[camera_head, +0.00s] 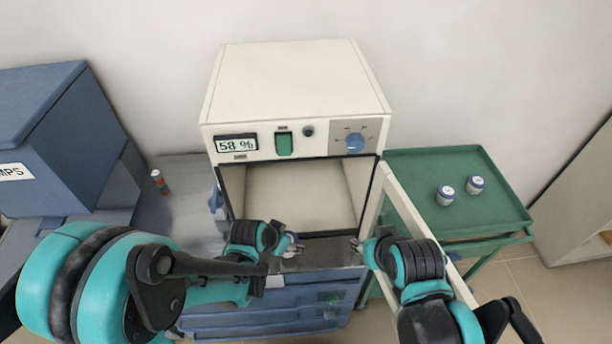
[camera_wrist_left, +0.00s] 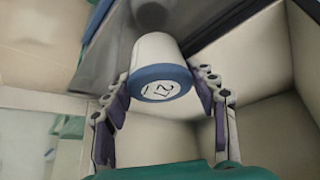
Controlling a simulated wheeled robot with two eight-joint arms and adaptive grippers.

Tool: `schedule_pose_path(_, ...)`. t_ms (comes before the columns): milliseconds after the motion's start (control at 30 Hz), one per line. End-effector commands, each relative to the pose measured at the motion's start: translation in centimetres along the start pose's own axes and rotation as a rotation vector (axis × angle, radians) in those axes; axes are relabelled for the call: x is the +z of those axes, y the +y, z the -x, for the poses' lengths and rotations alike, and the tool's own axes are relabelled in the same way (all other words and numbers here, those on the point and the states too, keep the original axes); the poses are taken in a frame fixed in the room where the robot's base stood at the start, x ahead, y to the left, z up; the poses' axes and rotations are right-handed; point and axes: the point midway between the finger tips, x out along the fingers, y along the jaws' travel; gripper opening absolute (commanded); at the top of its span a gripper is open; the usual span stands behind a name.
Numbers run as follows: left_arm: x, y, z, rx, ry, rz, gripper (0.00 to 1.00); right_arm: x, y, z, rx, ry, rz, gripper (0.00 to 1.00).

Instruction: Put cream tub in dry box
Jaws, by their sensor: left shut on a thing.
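The dry box (camera_head: 295,88) is a cream cabinet in the middle of the head view, with a display reading 58 % and a blue knob. Its front is open and its chamber (camera_head: 293,195) looks empty. My left gripper (camera_head: 294,244) is at the chamber's lower front edge. In the left wrist view my left gripper (camera_wrist_left: 165,105) is shut on a cream tub (camera_wrist_left: 155,50) with a blue lid marked 12. The tub cannot be made out clearly in the head view. My right gripper (camera_head: 357,245) is near the opening's lower right corner; its finger opening is unclear.
The open door (camera_head: 428,225) swings out to the right, beside my right arm. Two white tubs with blue lids (camera_head: 445,195) (camera_head: 475,185) stand on a green cart (camera_head: 420,165). An orange bottle (camera_head: 160,182) and a blue box (camera_head: 55,135) are at left.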

Motion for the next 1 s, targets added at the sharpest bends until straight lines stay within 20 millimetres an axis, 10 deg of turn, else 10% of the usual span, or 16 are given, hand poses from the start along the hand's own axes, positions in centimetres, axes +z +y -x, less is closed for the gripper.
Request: schedule_pose_path(1000, -11.7, -8.5, -7.2, 0.020, 0.002, -0.036, 0.24, 1.1, 0.0, -1.5, 0.000, 0.000, 0.000, 0.40)
